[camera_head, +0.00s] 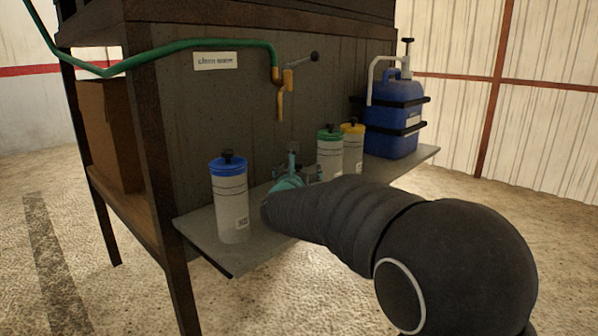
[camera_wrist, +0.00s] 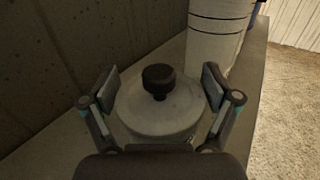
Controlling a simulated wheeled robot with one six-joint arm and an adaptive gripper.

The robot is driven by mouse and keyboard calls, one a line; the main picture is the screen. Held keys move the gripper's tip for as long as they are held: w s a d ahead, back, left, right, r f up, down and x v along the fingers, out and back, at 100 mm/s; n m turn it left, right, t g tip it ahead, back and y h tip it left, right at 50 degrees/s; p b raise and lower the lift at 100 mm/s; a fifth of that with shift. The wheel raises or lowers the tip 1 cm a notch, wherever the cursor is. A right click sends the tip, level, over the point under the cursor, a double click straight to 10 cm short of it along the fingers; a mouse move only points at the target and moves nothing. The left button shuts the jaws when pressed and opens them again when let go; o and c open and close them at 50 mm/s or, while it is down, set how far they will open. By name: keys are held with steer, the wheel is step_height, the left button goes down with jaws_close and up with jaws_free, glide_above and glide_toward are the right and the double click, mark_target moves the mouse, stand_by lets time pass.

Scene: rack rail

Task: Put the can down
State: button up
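In the wrist view a can with a pale grey lid and a dark knob (camera_wrist: 160,103) is between the fingers of my gripper (camera_wrist: 160,85). It looks upright. The two pads are spread wide on either side of the lid, with a narrow gap seeming to show at the left. The lid hides most of the can's body and its base. In the head view my gripper (camera_head: 290,181) is low over the grey shelf (camera_head: 208,243), partly hidden by my arm. I cannot make out this can there.
A blue-lidded can (camera_head: 230,200) stands at the shelf's left end. A green-lidded can (camera_head: 329,153) and a yellow-lidded can (camera_head: 352,146) stand right of my gripper, before a blue jug (camera_head: 393,118). A tap (camera_head: 281,95) with a green hose hangs above.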

steer(key=shift+r, duration=0.15)
steer(key=s, duration=0.8)
steer(key=s+b, duration=0.1)
steer(key=s, duration=0.3)
steer(key=shift+a, duration=0.4)
